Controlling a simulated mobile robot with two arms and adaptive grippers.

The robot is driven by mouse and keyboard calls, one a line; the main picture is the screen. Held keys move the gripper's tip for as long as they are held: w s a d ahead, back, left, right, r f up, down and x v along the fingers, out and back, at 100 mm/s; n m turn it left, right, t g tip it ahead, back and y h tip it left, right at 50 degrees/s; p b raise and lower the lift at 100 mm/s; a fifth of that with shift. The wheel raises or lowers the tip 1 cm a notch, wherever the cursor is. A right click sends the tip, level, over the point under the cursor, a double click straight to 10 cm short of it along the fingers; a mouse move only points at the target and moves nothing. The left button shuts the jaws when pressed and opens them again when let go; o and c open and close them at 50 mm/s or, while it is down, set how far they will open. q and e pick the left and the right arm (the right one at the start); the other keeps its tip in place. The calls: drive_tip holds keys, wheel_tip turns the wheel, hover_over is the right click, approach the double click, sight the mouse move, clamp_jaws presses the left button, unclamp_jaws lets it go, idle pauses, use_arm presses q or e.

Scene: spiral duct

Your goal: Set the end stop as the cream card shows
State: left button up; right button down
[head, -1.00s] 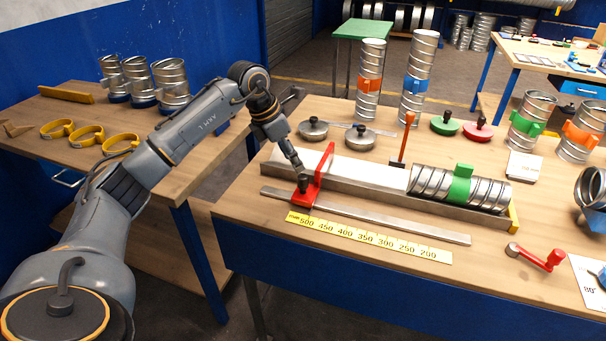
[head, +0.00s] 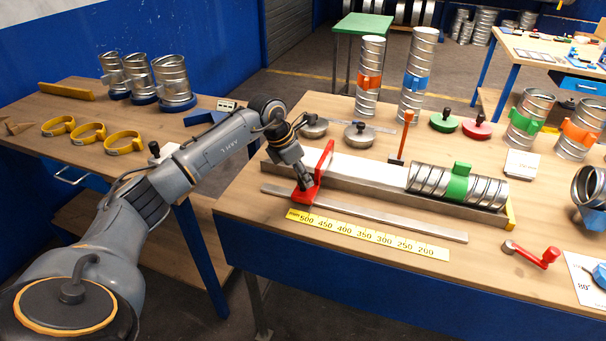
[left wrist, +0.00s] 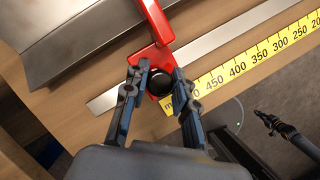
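The red end stop (head: 318,175) stands at the left end of the grey rail, by the 500 end of the yellow scale (head: 365,234). It also shows in the left wrist view (left wrist: 155,25), with a black knob (left wrist: 160,82) on its foot. My left gripper (head: 304,184) is down at this knob. In the left wrist view its fingers (left wrist: 160,72) are apart, one on each side of the knob; a firm grip is not visible. A pale card (head: 522,163) lies behind the rail's right end, its print unreadable. What looks like my right gripper (left wrist: 267,118) hangs over the floor, small and dark.
A spiral duct with a green clamp (head: 458,184) lies on the rail's right part. A flat metal bar (head: 400,222) runs along the rail's front. An orange-handled tool (head: 404,135) stands behind it. A red crank (head: 535,256) lies front right. The rail between stop and duct is clear.

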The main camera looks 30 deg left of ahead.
use_arm(q)
clamp_jaws()
drive_tip(key=shift+d, duration=0.1)
drive_tip(key=w+d, duration=0.1)
drive_tip(key=d, duration=0.4)
drive_tip(key=w+d+b, duration=0.1)
drive_tip(key=d, duration=0.3)
drive_tip(key=w+d+b, duration=0.1)
drive_tip(key=d, duration=0.4)
drive_tip(key=shift+w+d+r, duration=0.1)
drive_tip(key=shift+w+d, duration=0.2)
drive_tip(key=o, duration=0.8)
unclamp_jaws()
drive_tip(key=shift+a, duration=0.1)
drive_tip(key=v, duration=1.2)
